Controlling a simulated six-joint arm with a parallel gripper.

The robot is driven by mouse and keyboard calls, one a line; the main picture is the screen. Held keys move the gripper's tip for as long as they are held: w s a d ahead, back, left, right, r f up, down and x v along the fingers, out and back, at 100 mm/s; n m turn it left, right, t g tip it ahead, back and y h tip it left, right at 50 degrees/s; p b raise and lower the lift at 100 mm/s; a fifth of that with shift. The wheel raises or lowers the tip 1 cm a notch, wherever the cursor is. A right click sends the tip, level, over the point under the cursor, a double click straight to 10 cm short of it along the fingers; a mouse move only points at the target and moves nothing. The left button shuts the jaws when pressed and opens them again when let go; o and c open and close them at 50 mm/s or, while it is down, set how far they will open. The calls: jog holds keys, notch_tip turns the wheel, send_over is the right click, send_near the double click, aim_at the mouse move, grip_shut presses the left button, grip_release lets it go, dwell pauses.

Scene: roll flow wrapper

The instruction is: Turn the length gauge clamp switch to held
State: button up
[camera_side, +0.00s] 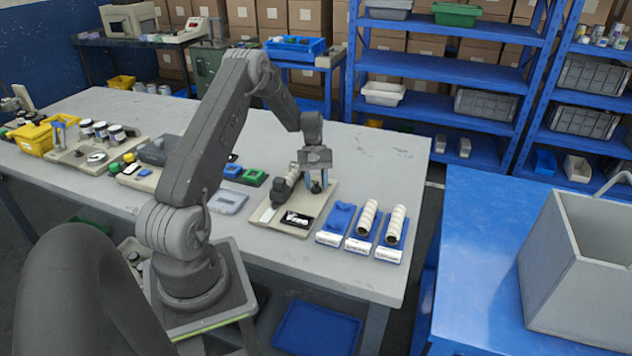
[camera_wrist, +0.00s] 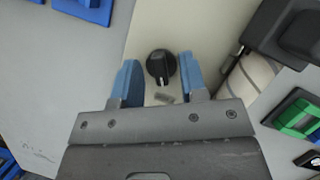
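A round black knob switch (camera_wrist: 161,66) sits on a beige base plate (camera_wrist: 143,32) in the wrist view. A pale pointer mark on it points down the picture, towards my gripper body. A small grey label (camera_wrist: 164,98) lies just below it, too small to read. My gripper (camera_wrist: 157,72) is open, with one blue finger on each side of the knob; gaps show on both sides. In the side view my gripper (camera_side: 318,182) points down over the far right part of the beige plate (camera_side: 322,207), with the knob (camera_side: 316,187) at its fingers.
A cream roll (camera_wrist: 250,76) in a dark holder lies right of the knob in the wrist view. A black panel (camera_side: 297,219) is on the plate's front. Blue stands (camera_side: 358,245) with cream rolls (camera_side: 395,225) stand to the right. Bare table (camera_side: 375,155) lies behind them.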

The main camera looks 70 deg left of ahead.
jog(key=shift+c, duration=0.3)
grip_shut()
jog(key=shift+m, duration=0.3)
jog(key=m+g, duration=0.1)
jog(key=m, duration=0.2)
jog(key=m+g+y, duration=0.1)
jog(key=m, duration=0.1)
jog(key=shift+d+f+m, duration=0.1)
jog(key=shift+d+m, duration=0.05)
jog(key=shift+m, duration=0.25)
jog(key=m+y, duration=0.1)
jog(key=m, duration=0.1)
jog(key=m+g+y, duration=0.1)
jog(key=m, duration=0.2)
jog(key=shift+d, duration=0.1)
jog(key=shift+m, duration=0.4)
